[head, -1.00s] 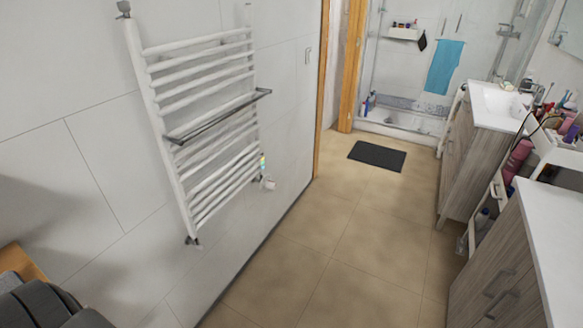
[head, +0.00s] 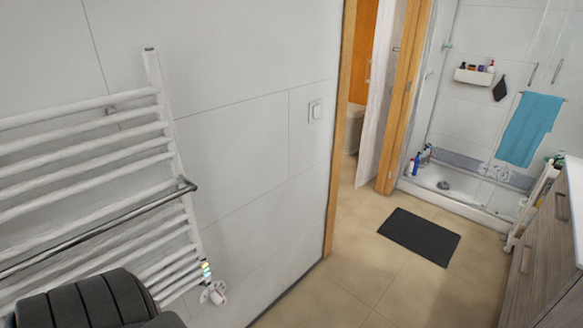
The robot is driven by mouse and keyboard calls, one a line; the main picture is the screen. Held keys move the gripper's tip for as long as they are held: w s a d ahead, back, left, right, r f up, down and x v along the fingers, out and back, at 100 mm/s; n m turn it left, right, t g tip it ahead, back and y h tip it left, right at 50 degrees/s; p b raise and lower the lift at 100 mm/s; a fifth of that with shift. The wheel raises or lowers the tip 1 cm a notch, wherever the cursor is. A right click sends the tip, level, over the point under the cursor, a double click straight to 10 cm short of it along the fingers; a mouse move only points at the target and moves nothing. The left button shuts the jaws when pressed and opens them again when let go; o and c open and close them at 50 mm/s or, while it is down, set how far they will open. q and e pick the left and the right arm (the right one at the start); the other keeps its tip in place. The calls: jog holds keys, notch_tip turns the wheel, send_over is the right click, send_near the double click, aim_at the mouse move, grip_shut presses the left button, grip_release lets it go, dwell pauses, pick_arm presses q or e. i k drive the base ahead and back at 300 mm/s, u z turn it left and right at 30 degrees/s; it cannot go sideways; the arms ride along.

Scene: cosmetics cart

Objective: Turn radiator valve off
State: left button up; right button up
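The white radiator (head: 171,150) hangs on the left wall, its left part cut off by the frame edge. A chrome towel bar (head: 110,227) runs across its front. The white radiator valve (head: 214,293) sits at its lower right corner, just below a small coloured strip (head: 206,271). The valve's setting is too small to read. A dark padded part of my own arm covers the radiator's lower left. Neither gripper shows in the head view.
Beige floor lies open right of the radiator, with a dark mat (head: 419,236) on it. A wooden door frame (head: 340,150) stands beyond the wall switch (head: 314,111). A wood-front cabinet (head: 545,260) bounds the right side. The shower (head: 455,185) is at the back.

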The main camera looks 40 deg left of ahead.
aim_at(217, 298)
jog(key=i, duration=1.8)
jog(key=u, duration=3.35)
